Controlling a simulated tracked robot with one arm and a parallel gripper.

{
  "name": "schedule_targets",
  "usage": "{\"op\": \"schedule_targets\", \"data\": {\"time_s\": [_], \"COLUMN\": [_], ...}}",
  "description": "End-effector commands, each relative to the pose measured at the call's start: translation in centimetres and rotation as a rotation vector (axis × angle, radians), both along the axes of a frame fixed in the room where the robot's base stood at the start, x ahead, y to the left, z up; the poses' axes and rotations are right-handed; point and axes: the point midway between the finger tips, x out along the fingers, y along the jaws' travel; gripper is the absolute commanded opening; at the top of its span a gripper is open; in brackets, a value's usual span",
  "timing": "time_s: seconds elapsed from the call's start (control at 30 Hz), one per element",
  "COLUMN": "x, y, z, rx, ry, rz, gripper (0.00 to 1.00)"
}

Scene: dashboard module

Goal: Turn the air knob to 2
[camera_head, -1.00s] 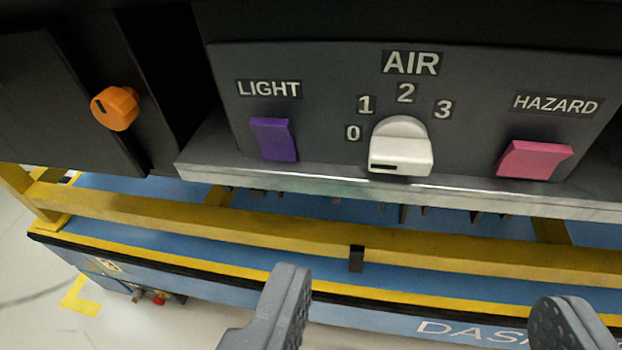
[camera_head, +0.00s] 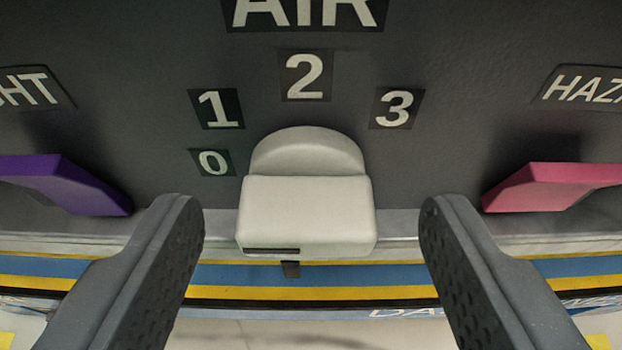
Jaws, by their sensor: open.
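The white air knob (camera_head: 307,212) sits on the dark panel in the middle of the view, below the AIR label (camera_head: 305,12). Its grip bar lies level, with a dark mark at its lower left end, on the side of the 0 label (camera_head: 211,162). The labels 1 (camera_head: 216,108), 2 (camera_head: 305,76) and 3 (camera_head: 396,107) curve around its top. My gripper (camera_head: 312,215) is open, one finger on each side of the knob, with visible gaps and nothing held.
The purple light switch (camera_head: 70,183) is left of my left finger. The pink hazard switch (camera_head: 548,187) is right of my right finger. A grey ledge (camera_head: 400,224) and a yellow and blue frame (camera_head: 330,293) lie below the panel.

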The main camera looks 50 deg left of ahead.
Motion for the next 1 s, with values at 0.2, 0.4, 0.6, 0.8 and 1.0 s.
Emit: {"op": "schedule_targets", "data": {"time_s": [0.2, 0.4, 0.6, 0.8, 1.0], "x": [0.29, 0.31, 0.32, 0.30, 0.32], "y": [0.57, 0.58, 0.57, 0.75, 0.58], "z": [-0.35, -0.31, -0.29, -0.28, -0.37], "rx": [-0.001, 0.000, 0.000, 0.003, 0.030], "ry": [0.002, 0.001, 0.001, 0.003, 0.035], "rz": [0.002, 0.002, 0.002, 0.003, 0.003], "gripper": [0.60, 0.60, 0.15, 0.15, 0.15]}}
